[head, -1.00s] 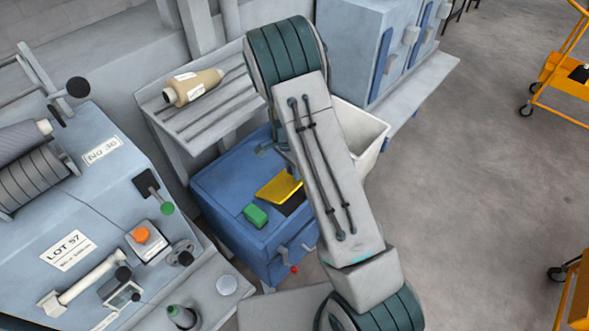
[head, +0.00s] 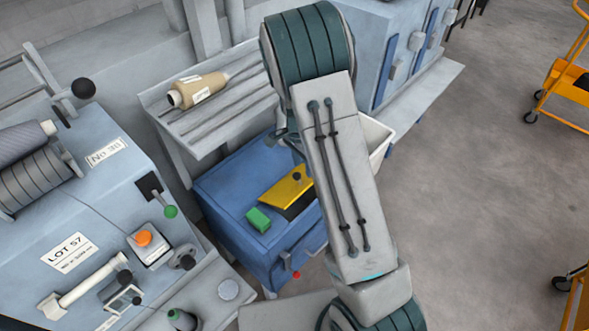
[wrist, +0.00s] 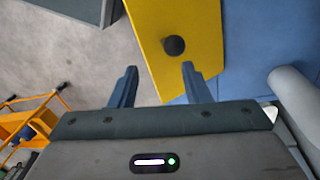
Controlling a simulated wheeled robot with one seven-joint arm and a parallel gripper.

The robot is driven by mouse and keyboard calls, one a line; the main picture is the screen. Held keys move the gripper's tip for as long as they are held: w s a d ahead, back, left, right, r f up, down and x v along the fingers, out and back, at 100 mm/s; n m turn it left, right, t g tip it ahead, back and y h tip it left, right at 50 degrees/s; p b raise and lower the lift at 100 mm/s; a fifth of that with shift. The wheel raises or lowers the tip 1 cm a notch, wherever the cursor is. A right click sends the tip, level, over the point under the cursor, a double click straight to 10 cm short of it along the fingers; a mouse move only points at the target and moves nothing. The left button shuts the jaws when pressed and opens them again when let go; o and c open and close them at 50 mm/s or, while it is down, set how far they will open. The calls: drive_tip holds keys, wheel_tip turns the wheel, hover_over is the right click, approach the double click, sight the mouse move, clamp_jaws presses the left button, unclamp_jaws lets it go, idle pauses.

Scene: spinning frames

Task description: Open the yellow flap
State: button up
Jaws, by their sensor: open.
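The yellow flap (head: 279,193) is on top of a blue cabinet (head: 232,184), partly hidden by my arm in the head view. It has a dark round knob (head: 297,176). A dark area shows along its near edge; I cannot tell how far the flap is raised. In the wrist view the yellow flap (wrist: 205,35) fills the upper middle, with its knob (wrist: 174,46) just beyond my fingertips. My gripper (wrist: 160,70) is open and empty, its fingers spread to either side of the knob's line. The knob appears ahead of the fingers, not between them. The head view hides my fingers behind my arm.
A green block (head: 258,219) sits on the cabinet beside the flap. A slatted shelf (head: 215,105) with a tan spool (head: 198,88) stands behind. A white bin (head: 377,140) is to the right, a machine with levers (head: 85,215) to the left. Open floor lies right.

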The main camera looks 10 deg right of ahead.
drive_tip(key=s+d+r, duration=0.4)
drive_tip(key=d+r, duration=0.1)
drive_tip(key=d, duration=0.3)
drive_tip(key=shift+r, duration=0.15)
drive_tip(key=shift+s+a, duration=0.1)
